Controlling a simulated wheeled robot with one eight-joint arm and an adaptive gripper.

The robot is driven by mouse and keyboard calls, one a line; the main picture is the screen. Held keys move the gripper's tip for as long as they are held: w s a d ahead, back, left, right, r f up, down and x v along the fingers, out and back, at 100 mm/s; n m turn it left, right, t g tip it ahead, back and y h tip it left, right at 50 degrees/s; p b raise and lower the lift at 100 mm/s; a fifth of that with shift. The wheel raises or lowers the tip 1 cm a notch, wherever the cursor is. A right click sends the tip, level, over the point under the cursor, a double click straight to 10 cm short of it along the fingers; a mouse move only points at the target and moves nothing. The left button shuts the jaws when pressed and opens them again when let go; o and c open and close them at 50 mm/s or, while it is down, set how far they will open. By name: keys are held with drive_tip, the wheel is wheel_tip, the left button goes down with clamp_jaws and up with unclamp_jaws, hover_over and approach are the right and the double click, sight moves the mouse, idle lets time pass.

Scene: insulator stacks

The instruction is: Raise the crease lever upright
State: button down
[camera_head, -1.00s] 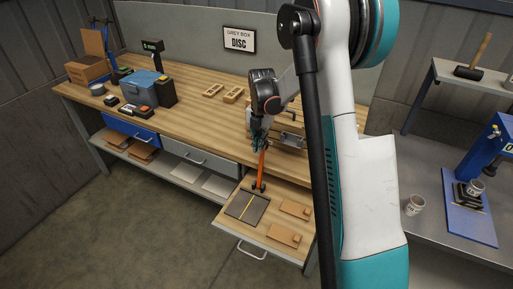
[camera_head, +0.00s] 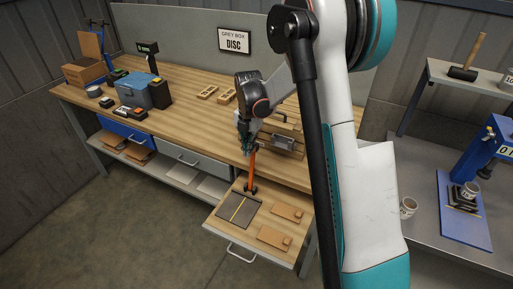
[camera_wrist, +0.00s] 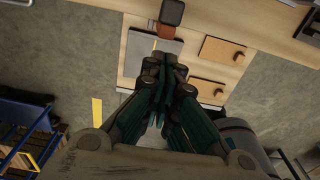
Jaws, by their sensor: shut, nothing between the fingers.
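The crease lever (camera_head: 252,168) is an orange bar rising nearly upright from a dark mount at the back of a grey crease board (camera_head: 227,207) on the pulled-out drawer. In the wrist view the lever (camera_wrist: 166,32) shows as a short orange piece with a dark square end, beyond my fingertips. My gripper (camera_head: 245,143) is shut and empty, close to the lever's upper end in the head view. In the wrist view my gripper (camera_wrist: 165,68) points toward the board. I cannot tell whether it touches the lever. The lever's top is partly hidden in the head view.
Two brown card pieces (camera_head: 274,237) lie right of the board on the drawer (camera_head: 215,228). A metal fixture (camera_head: 285,142) stands on the bench behind the lever. A blue box (camera_head: 135,88) stands on the bench at left. The bench middle is fairly clear.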

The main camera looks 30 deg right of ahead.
wheel_tip(320, 180, up, 9)
drive_tip(key=w+d+p, duration=0.1)
drive_tip(key=w+p, duration=0.1)
drive_tip(key=s+a+r+m+t+b, duration=0.2)
drive_tip(key=s+a+r+m, duration=0.3)
drive_tip(key=s+r+m, duration=0.25)
drive_tip(key=s+a+f+m+t+b, duration=0.2)
drive_tip(key=s+a+m, duration=0.2)
drive_tip(key=s+m, duration=0.5)
drive_tip(key=s+a+f+m+t+b, duration=0.2)
drive_tip(key=s+m, duration=0.6)
drive_tip(key=s, duration=0.5)
drive_tip(key=shift+s+a+m+t+b, duration=0.15)
drive_tip(key=shift+a+m+t+b, duration=0.3)
drive_tip(key=shift+a+t, duration=0.45)
